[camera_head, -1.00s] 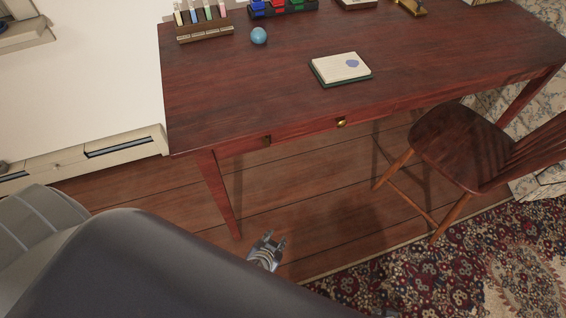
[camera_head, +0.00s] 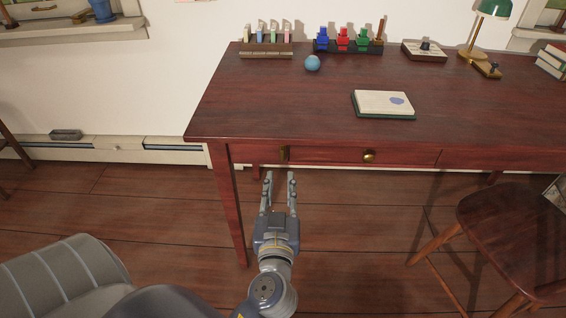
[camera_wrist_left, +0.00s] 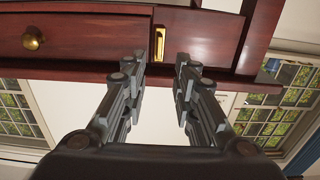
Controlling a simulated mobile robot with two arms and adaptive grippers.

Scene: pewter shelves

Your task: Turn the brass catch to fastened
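The brass catch (camera_head: 284,153) is a small upright bar on the front of the red-brown desk (camera_head: 300,110), left of the drawer's brass knob (camera_head: 369,156). In the left wrist view the catch (camera_wrist_left: 159,43) is a narrow gold piece, just beyond the fingertips and between them in the picture. My left gripper (camera_head: 280,182) is open and empty, below and in front of the catch, with its fingers pointing at the desk front. The fingers (camera_wrist_left: 161,66) look apart from the catch. My right gripper is not in view.
A chair (camera_head: 515,225) stands at the right of the desk. On the desk are a blue ball (camera_head: 312,63), a notepad (camera_head: 384,103), a rack of tubes (camera_head: 266,48), coloured pieces in a dark holder (camera_head: 345,45) and a lamp (camera_head: 490,10).

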